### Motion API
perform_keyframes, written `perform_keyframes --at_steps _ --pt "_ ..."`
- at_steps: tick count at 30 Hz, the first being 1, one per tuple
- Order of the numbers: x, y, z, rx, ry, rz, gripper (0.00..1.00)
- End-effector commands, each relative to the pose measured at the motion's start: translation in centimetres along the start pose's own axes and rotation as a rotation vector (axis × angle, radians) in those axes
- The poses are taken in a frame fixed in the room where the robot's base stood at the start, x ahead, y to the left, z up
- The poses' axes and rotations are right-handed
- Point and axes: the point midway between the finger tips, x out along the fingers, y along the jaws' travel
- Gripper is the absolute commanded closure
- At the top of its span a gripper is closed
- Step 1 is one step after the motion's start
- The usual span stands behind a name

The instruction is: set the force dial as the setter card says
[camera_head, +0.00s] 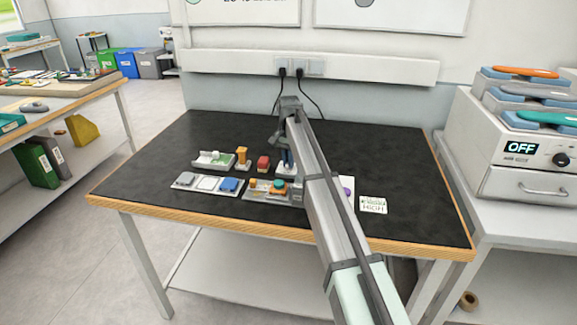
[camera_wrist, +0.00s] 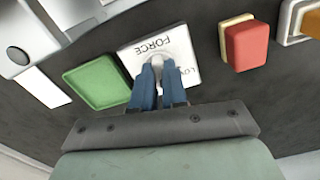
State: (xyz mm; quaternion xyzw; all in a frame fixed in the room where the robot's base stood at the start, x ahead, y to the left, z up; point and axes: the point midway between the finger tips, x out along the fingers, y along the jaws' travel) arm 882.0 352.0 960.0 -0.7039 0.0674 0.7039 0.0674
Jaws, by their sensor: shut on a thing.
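The force dial plate (camera_wrist: 182,50) is white, with FORCE and part of LOW readable upside down in the wrist view. Its pale grey knob (camera_wrist: 155,60) sits between the blue fingertips of my gripper (camera_wrist: 158,72), which is shut on it. The fingers hide much of the knob and part of the scale, so I cannot tell its setting. In the head view my gripper (camera_head: 286,158) is over the dial at the back row, partly hidden by my arm. The setter card (camera_head: 373,205) lies at the table's front right; its lower line reads HIGH.
A purple-marked card (camera_head: 347,187) lies right of my arm. A machine reading OFF (camera_head: 522,148) stands at the right.

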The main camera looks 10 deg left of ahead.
Motion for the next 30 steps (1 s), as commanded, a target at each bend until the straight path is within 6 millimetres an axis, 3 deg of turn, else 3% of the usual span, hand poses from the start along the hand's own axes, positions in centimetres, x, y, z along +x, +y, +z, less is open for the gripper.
perform_keyframes --at_steps 24,25,30 --pt "0.00 0.00 0.00 0.790 0.000 0.000 1.00" --pt "0.00 0.00 0.00 0.801 0.000 0.000 0.86" --pt "0.00 0.00 0.00 0.794 0.000 0.000 0.70"
